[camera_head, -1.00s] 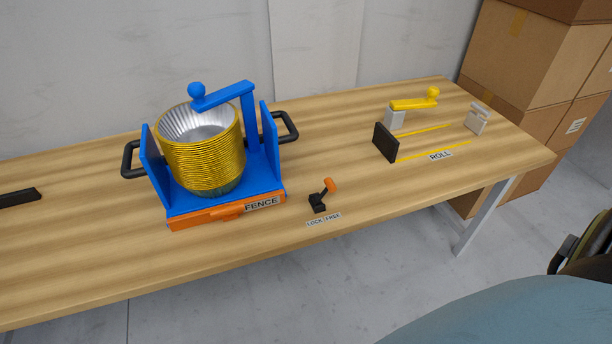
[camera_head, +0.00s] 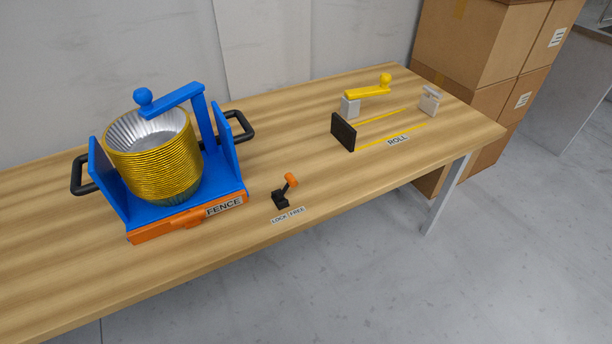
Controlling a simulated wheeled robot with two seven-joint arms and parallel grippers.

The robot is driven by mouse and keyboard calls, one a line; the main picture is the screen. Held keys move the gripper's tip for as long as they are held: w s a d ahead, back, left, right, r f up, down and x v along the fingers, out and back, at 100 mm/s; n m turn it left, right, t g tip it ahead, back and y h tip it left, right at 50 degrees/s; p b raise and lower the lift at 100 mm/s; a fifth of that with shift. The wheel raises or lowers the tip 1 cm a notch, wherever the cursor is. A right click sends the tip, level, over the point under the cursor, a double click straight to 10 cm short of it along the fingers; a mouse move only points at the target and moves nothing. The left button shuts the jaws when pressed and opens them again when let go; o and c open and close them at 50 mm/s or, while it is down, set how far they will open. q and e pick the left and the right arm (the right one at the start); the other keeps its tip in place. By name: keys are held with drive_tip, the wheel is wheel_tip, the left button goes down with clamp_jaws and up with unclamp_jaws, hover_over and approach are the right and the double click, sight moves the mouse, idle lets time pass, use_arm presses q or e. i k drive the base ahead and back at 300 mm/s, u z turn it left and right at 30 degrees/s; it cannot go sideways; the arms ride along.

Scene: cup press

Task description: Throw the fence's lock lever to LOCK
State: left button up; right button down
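The lock lever (camera_head: 290,181) has an orange knob on a short dark arm. It rises from a black base (camera_head: 280,199) on the table, to the right of the fence. The lever leans right, toward the FREE side of the LOCK/FREE label (camera_head: 288,215) in front of it. The blue fence (camera_head: 222,166) has an orange front bar (camera_head: 165,228) marked FENCE and black side handles. A stack of gold and silver cups (camera_head: 157,165) stands in it under a blue arm with a ball knob. Neither of my grippers is in view.
The wooden table (camera_head: 330,185) is clear around the lever, and its front edge is close. A yellow crank (camera_head: 368,92), a dark plate (camera_head: 343,132) and a ROLL label stand at the right. Cardboard boxes (camera_head: 480,50) are stacked behind the right end.

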sight(292, 182)
drive_tip(key=k, duration=0.5)
drive_tip(key=z, duration=0.8)
drive_tip(key=i, duration=0.8)
drive_tip(key=u, duration=1.55)
